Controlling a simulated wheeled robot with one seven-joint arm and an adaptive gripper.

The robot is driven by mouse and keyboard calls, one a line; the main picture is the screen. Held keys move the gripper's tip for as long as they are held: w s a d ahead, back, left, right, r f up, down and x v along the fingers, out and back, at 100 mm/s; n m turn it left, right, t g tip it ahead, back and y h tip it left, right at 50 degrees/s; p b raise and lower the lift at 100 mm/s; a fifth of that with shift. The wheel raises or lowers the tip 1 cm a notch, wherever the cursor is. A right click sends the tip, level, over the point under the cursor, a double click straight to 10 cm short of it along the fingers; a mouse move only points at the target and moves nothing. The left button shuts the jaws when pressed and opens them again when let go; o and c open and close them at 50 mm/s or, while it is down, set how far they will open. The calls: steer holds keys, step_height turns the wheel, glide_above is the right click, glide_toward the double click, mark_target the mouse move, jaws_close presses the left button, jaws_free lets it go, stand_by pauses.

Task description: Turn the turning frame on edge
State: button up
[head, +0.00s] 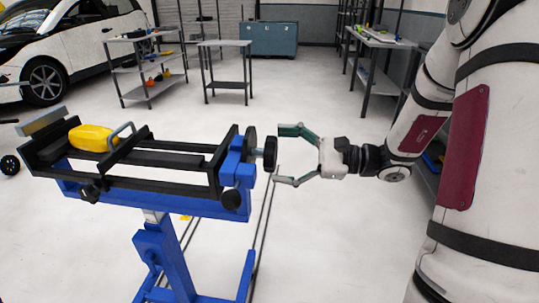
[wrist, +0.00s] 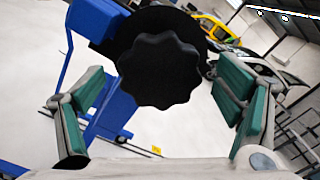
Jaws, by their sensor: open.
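The turning frame (head: 160,158) is a black rectangular frame lying flat on a blue stand (head: 170,255) left of centre in the head view. A yellow object (head: 91,138) with a grey handle sits on it. At its right end is a black knob (head: 270,154) on the blue head. In the wrist view the lobed knob (wrist: 160,70) faces the camera, with a larger dark disc behind it. My gripper (head: 277,155) is open just right of the knob, its fingertips above and below it. In the wrist view the open fingers (wrist: 158,130) lie to either side; contact cannot be seen.
A small grey table (head: 224,43) and a shelf cart (head: 146,60) stand behind. A blue cabinet (head: 269,38) is at the back wall, and a white car (head: 60,45) is at back left. Open floor lies behind and right of the stand.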

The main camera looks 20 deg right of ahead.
steer(key=shift+x, duration=1.5)
steer(key=c, duration=1.7)
